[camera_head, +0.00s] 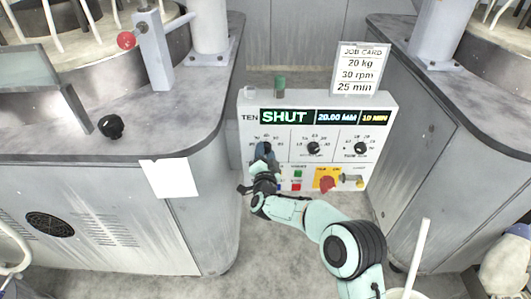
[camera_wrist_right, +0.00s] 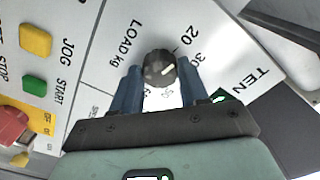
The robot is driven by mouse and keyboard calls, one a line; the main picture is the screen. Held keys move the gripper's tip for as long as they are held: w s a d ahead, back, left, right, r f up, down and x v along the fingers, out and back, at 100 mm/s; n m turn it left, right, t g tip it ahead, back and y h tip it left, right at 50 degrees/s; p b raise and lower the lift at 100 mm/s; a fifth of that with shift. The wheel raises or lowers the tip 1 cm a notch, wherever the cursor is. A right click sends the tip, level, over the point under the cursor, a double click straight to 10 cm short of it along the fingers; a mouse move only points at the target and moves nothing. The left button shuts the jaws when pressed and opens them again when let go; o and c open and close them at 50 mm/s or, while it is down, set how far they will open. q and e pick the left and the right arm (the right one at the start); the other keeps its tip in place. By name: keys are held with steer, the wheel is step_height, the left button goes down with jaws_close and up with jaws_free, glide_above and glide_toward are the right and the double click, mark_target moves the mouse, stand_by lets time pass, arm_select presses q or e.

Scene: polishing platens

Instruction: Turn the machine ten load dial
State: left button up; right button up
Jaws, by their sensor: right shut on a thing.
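The machine ten control box (camera_head: 305,125) is white, with a display (camera_head: 320,117) reading SHUT, a blurred 20.00 figure and 10 MIN. Its load dial (camera_wrist_right: 158,68) is a dark round knob with a pale mark, beside the printed LOAD kg. In the head view that dial is mostly hidden by my right gripper (camera_head: 264,160). In the right wrist view the blue fingers of my right gripper (camera_wrist_right: 160,88) stand either side of the dial and are shut on it. The job card (camera_head: 360,68) above the box reads 20 kg, 30 rpm, 25 min. My left gripper is not in view.
Two more dark dials, a middle one (camera_head: 314,148) and a right one (camera_head: 361,148), sit along the same row. Grey machine benches (camera_head: 110,140) flank the box closely on both sides.

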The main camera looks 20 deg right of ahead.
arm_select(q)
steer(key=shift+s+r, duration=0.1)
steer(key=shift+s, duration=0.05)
arm_select(e)
steer(key=shift+n, duration=0.3)
steer(key=o, duration=1.1)
steer(key=shift+d, duration=0.1)
steer(key=shift+c, duration=0.2)
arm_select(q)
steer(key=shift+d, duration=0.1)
arm_select(e)
steer(key=shift+s, duration=0.1)
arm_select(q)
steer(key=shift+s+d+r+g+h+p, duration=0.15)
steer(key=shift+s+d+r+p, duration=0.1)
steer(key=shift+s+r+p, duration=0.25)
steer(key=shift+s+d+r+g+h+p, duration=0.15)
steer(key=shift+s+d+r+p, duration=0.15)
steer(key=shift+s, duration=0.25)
arm_select(e)
steer(key=v, duration=1.3)
steer(key=shift+s, duration=0.15)
